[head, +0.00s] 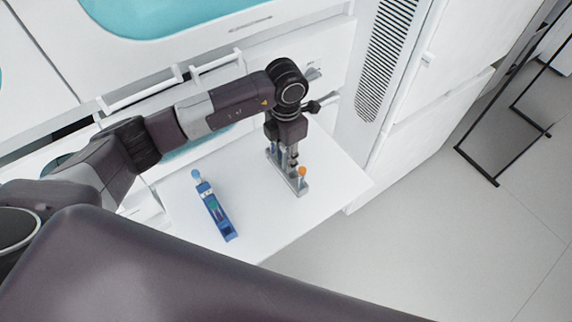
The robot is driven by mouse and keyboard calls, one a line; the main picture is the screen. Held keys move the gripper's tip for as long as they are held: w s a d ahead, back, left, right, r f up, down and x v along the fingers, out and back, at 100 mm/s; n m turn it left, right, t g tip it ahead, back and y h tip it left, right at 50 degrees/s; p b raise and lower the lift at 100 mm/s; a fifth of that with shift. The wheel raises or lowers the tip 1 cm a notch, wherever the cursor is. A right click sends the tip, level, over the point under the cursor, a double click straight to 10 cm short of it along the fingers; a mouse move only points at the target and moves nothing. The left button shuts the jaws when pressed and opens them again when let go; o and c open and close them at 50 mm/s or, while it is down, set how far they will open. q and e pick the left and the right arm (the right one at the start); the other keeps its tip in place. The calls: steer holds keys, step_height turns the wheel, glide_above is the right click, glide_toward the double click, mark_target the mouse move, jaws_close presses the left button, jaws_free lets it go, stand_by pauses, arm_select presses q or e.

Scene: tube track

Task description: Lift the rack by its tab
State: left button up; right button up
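A grey rack (299,187) stands on the white table (264,222), with an orange-topped piece (302,171) near its front end. My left gripper (292,158) points down directly over this rack and covers its middle. Its fingertips are too small and hidden to tell whether they touch or grip anything. A blue rack (222,220) lies to the left, apart from the gripper, with a light blue round end (196,174) and some green inside it. I cannot make out which part is a tab. My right gripper is not in view.
White cabinets with bar handles (140,92) stand behind the table, close to my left arm. A tall white unit with a dark vent (387,55) stands at the right. The table between the racks and its front right part are clear.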

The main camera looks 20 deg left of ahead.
arm_select(q)
steer(key=shift+f, duration=0.4)
steer(key=shift+c, duration=0.4)
jaws_close()
steer(key=shift+r, duration=0.1)
